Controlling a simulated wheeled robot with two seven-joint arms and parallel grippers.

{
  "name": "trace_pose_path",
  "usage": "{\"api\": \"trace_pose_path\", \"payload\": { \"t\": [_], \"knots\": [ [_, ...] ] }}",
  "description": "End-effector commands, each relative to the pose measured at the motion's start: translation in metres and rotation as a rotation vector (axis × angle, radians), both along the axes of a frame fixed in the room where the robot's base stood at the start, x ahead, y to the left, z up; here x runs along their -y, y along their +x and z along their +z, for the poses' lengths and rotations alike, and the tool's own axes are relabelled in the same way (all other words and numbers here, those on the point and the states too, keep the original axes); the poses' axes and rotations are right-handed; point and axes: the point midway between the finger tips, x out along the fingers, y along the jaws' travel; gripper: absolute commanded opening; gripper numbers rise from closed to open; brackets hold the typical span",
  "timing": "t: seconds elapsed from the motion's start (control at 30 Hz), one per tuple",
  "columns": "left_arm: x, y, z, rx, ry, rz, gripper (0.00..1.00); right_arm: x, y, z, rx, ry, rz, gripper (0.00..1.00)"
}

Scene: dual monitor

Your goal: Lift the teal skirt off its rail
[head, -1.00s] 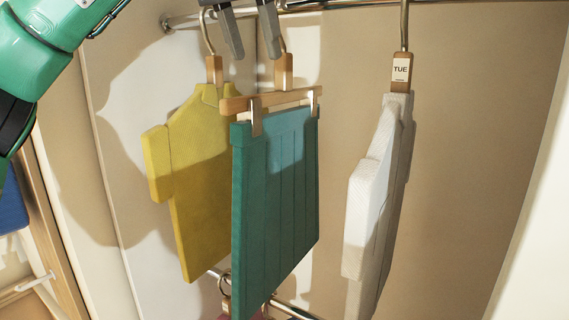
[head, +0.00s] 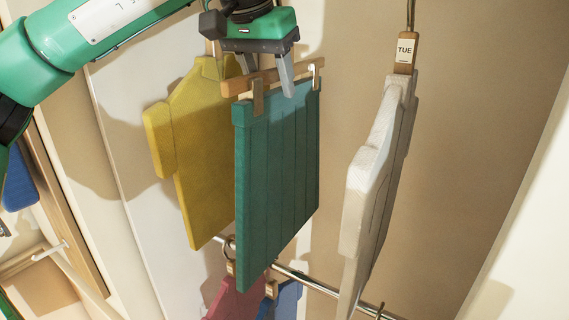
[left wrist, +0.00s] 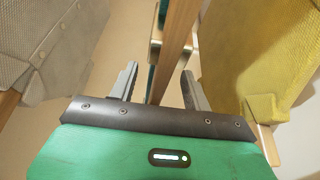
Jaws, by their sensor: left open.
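The teal skirt (head: 277,175) hangs from a wooden clip hanger (head: 300,72) in the middle of the head view, upright. My left gripper (head: 267,80) is at the hanger bar just above the skirt's waistband, pointing down, open and empty. In the left wrist view, my left gripper's fingers (left wrist: 159,76) are spread apart, with the wooden hanger bar (left wrist: 178,38) running between their lines. Only a thin teal edge of the skirt shows there. My gripper's body hides the skirt's hook and the upper rail. My right gripper is not in view.
A yellow garment (head: 195,150) hangs close on the left, and a white garment (head: 380,170) tagged TUE hangs on the right with a gap between. A lower rail (head: 310,284) holds a red garment (head: 236,300) and a blue one. Closet walls stand either side.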

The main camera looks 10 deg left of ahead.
Motion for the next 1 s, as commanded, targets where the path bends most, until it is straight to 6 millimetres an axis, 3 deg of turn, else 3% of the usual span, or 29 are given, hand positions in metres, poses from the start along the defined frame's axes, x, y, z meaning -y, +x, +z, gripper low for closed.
{"api": "trace_pose_path", "payload": {
  "t": [0.1,0.33,0.77,1.0],
  "knots": [
    [0.0,0.0,0.0,0.0,0.0,0.0,0.45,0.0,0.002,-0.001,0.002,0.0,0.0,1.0],
    [0.0,0.0,0.0,0.0,0.0,0.0,0.0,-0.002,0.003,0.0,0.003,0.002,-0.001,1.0],
    [0.0,0.0,0.002,0.001,-0.001,0.001,0.0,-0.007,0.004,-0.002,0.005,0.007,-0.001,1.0],
    [0.001,0.0,0.014,0.0,-0.002,0.001,0.0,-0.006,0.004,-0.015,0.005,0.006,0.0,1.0]
  ]
}}
